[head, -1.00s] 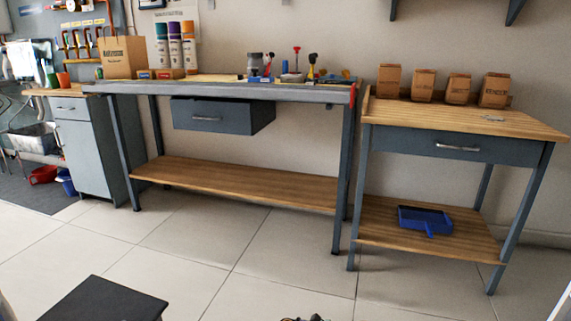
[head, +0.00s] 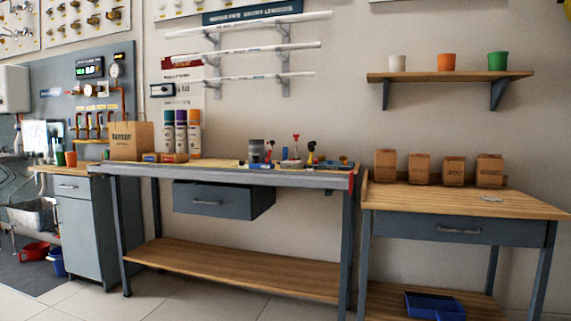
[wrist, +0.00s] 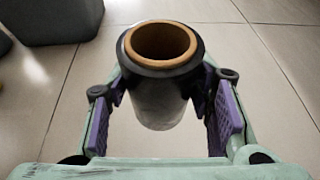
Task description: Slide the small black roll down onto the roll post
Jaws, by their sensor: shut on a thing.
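The small black roll (wrist: 158,108) shows in the wrist view, with a brown cardboard core open toward the camera. Its top end is black and its lower side looks greyer and shiny. My gripper (wrist: 163,88) is shut on it, with purple finger pads on its left and right sides. The roll is held over the tiled floor. My gripper and the roll do not show in the head view. I cannot make out the roll post in either view.
A long workbench (head: 225,176) with small tools and cans stands at the centre. A wall shelf (head: 450,76) holds three pots.

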